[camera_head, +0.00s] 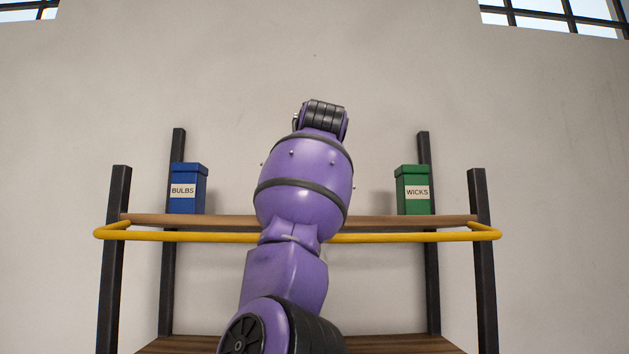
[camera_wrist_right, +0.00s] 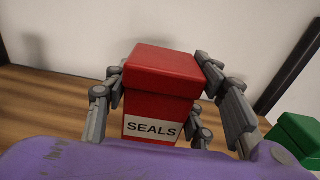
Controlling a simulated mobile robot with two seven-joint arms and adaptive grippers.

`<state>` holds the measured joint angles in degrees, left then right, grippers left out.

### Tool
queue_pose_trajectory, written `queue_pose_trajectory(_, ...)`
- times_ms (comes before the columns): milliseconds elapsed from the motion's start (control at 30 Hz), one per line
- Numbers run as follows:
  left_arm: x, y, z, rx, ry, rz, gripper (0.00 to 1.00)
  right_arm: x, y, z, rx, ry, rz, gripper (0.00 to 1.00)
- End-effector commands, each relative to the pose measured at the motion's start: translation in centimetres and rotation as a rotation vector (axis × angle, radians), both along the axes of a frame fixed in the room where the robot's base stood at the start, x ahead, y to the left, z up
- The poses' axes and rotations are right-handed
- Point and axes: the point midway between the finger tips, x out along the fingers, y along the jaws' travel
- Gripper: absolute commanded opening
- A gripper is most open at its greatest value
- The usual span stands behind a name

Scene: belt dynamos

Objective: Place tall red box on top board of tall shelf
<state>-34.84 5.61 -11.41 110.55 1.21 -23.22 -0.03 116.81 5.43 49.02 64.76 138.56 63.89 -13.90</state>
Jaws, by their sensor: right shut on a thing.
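The tall red box (camera_wrist_right: 160,95), with a white SEALS label on its front, stands out in the right wrist view. My right gripper (camera_wrist_right: 158,88) is shut on it, with grey fingers along its left and right sides. The box looks upright over the wooden top board (camera_wrist_right: 40,112); I cannot tell whether its bottom touches the board. In the head view the top board (camera_head: 375,222) of the tall shelf (camera_head: 484,265) runs behind my purple right arm, which hides the gripper and the box. My left gripper is in neither view.
A blue BULBS box (camera_head: 187,192) stands at the left of the top board and a green WICKS box (camera_head: 413,190) at the right. A yellow rail (camera_head: 400,237) runs along the board's front. Dark posts stand at the corners. A lower board (camera_head: 400,344) is below.

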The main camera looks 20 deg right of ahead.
Motion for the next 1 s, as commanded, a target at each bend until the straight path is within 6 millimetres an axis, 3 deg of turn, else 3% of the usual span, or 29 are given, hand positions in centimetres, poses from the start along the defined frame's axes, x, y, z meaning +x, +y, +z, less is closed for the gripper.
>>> queue_pose_trajectory(200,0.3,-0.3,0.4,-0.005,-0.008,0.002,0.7,1.1,-0.1,-1.5,-0.001,-0.002,0.001,0.15)
queue_pose_trajectory(400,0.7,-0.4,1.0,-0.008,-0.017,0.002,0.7,0.7,-0.1,-3.5,-0.001,-0.009,0.0,0.15)
queue_pose_trajectory(800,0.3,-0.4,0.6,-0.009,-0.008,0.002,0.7,1.0,-0.1,-4.5,0.0,-0.003,0.0,0.15)
queue_pose_trajectory(833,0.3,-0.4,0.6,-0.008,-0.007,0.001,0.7,1.0,-0.1,-4.6,0.0,-0.001,0.001,0.53)
queue_pose_trajectory(933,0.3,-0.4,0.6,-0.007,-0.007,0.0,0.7,1.0,-0.1,-4.5,0.0,-0.001,0.001,0.67)
queue_pose_trajectory(1000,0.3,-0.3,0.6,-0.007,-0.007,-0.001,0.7,1.0,-0.1,-4.5,0.0,-0.001,0.001,0.7)
